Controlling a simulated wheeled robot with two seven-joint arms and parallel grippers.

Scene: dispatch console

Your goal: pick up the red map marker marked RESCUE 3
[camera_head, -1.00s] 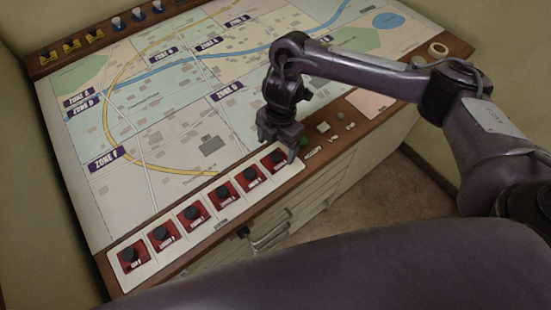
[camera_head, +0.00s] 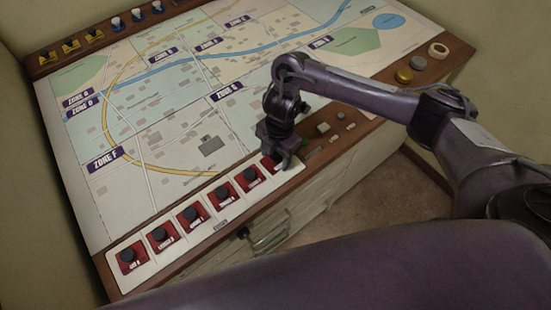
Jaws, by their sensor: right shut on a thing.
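Several red map markers with black knobs stand in a row on a white strip (camera_head: 145,273) along the console's front edge. My right gripper (camera_head: 279,160) is low over the right end of the row, shut on the rightmost red marker (camera_head: 270,164). The gripper hides most of that marker, and its label is not readable. I cannot tell whether it is clear of the strip. The adjacent marker (camera_head: 250,180) stands uncovered just left of the gripper. The labels are too small to read surely, so I cannot tell which is RESCUE 3. My left gripper is not in view.
The zone map (camera_head: 150,120) fills the console top. Yellow and blue-white markers stand along its far edge. Drawers (camera_head: 270,238) are below the front edge.

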